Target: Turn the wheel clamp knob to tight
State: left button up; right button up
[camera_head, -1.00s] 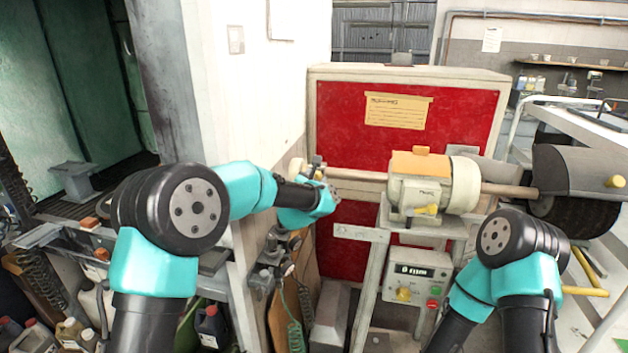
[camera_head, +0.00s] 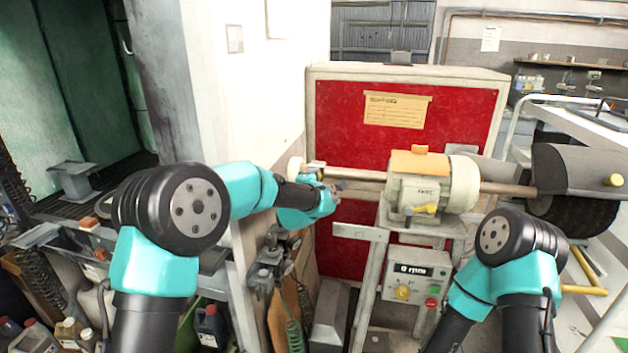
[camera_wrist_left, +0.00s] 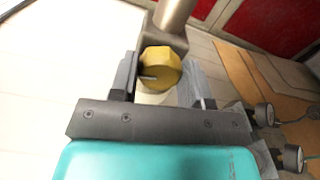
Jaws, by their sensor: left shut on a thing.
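In the left wrist view a yellow faceted knob (camera_wrist_left: 160,68) with a pale pointer mark sits on a metal clamp block (camera_wrist_left: 165,43) beside a round shaft. My left gripper (camera_wrist_left: 161,80) has one finger on each side of the knob and is shut on it. In the head view my left gripper (camera_head: 322,178) is at the left end of the motor's spindle (camera_head: 355,173), by a pale wheel (camera_head: 296,177). The wrist largely hides the knob there. My right arm shows at lower right, but its gripper is out of view.
The motor (camera_head: 430,190) stands on a grey stand (camera_head: 360,233) before a red panel (camera_head: 350,120). A control box (camera_head: 415,272) with a yellow dial and red button is below it. A dark wheel (camera_head: 575,215) is at right. A wall is close on the left.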

pick_arm(q)
jog(key=m, duration=1.9)
jog(key=shift+a+f+m, duration=0.2)
jog(key=shift+f+m, duration=0.05)
jog(key=shift+m, duration=0.15)
jog(key=o, duration=0.9)
jog(key=v, duration=1.7)
jog(key=shift+s+a, duration=0.1)
jog(key=shift+s, duration=0.05)
